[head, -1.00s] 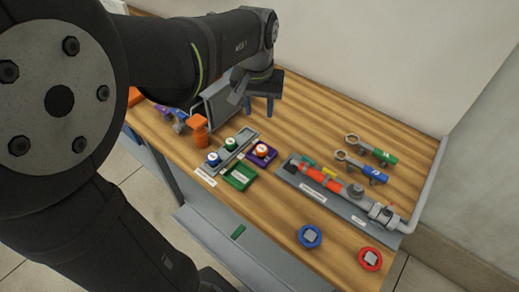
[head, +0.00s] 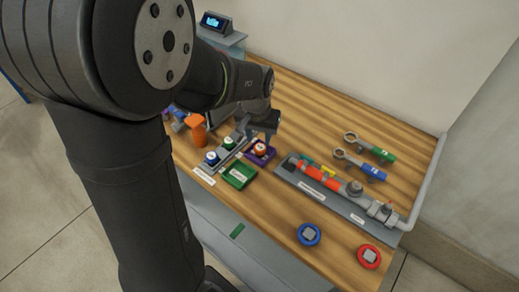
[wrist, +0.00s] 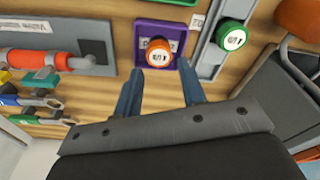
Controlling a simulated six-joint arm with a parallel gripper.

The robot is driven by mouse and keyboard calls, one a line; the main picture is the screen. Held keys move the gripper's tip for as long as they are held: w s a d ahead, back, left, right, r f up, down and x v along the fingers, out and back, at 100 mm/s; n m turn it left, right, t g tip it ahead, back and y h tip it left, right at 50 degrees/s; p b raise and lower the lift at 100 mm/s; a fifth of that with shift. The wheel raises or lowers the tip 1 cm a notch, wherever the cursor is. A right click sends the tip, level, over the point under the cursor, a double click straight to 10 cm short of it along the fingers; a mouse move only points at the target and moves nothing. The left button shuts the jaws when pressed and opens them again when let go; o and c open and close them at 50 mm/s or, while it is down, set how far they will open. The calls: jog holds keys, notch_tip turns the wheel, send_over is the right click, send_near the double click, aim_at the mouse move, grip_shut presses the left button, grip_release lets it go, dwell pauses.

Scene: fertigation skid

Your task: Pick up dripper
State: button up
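A small orange round dripper with a white labelled top (wrist: 158,50) sits in a purple tray (wrist: 143,32); it also shows in the head view (head: 260,149). My gripper (wrist: 161,67) is open and empty. In the wrist view its two blue fingers point toward the orange dripper, with the gap lined up on it; contact is not visible. In the head view my gripper (head: 263,129) is just above and behind the purple tray. A green-bodied piece (wrist: 231,36) and a blue one (head: 212,158) of similar shape sit in a grey rack (head: 233,151) to the left in the head view.
A green tray (head: 240,176) lies in front. An orange upright object (head: 197,128) stands left. A pipe assembly on a grey plate (head: 333,201), two wrenches (head: 367,170), and blue (head: 309,235) and red (head: 369,257) rings lie right. The back right wood is clear.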

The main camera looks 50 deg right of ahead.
aim_at(260, 147)
jog(key=f, duration=0.5)
jog(key=shift+d, duration=0.35)
jog(key=shift+c, duration=0.3)
jog(key=shift+r, duration=0.1)
jog(key=c, duration=0.5)
